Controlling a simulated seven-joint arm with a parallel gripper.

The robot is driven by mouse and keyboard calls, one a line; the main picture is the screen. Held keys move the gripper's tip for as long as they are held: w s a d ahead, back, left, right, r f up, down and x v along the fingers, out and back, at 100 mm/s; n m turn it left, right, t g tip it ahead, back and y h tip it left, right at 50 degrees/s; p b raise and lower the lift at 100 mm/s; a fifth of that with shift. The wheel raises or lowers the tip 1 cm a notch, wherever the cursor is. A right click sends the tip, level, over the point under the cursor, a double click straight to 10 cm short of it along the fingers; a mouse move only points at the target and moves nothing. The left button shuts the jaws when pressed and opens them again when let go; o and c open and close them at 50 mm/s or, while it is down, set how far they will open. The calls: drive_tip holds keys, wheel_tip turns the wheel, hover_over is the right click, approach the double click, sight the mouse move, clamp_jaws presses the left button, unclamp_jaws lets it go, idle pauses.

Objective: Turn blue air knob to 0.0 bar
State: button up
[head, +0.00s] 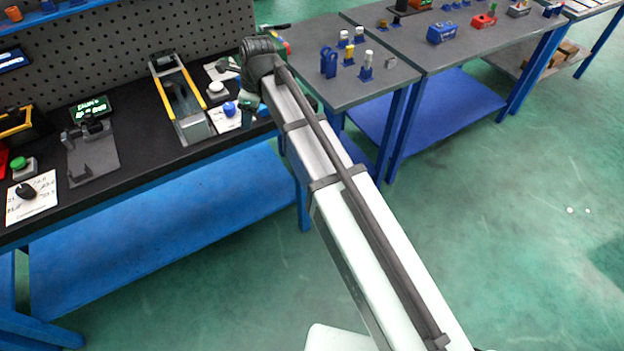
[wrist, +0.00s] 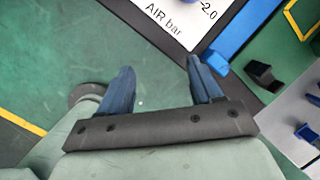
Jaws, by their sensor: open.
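The blue air knob (head: 229,109) stands on a white dial card (head: 218,124) at the right end of the black bench in the head view. The knob's pointer and setting cannot be read.
A yellow-railed fixture (head: 182,103) and a pale round button (head: 216,88) stand left of and behind the knob. Farther left are a green display (head: 91,109), a grey stand (head: 92,155) and a black knob (head: 26,190) on another card. A grey table (head: 345,92) with small parts stands right.

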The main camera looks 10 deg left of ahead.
drive_tip(key=s+d+f+n+h, duration=0.1)
drive_tip(key=d+f+n, duration=0.1)
drive_tip(key=d+f, duration=0.6)
drive_tip(key=s+d+f+n+g+h, duration=0.1)
drive_tip(key=d+f+n, duration=0.1)
drive_tip(key=d+f, duration=0.7)
drive_tip(key=shift+d+f+n, duration=0.25)
drive_tip(key=shift+f+n, duration=0.05)
drive_tip(key=shift+f, duration=2.2)
drive_tip(key=a+r+n+g+y, duration=0.1)
drive_tip(key=a+r+n+y, duration=0.15)
drive_tip(key=a+r, duration=0.6)
wheel_tip(320, 180, up, 15)
drive_tip(key=n+h, duration=0.1)
drive_tip(key=n, duration=0.7)
hover_over(229, 105)
drive_tip(key=s+d, duration=0.4)
drive_tip(key=shift+s+g, duration=0.2)
drive_tip(key=shift+g, duration=0.1)
drive_tip(key=w+a+r+n+t+h, duration=0.2)
drive_tip(key=w+a+r+n+h, duration=0.15)
drive_tip(key=r, duration=0.55)
drive_tip(key=shift+n+y, duration=0.4)
drive_tip(key=shift+y, duration=0.1)
drive_tip(key=f, duration=1.4)
drive_tip(key=shift+w+a, duration=0.3)
drive_tip(key=shift+w, duration=0.1)
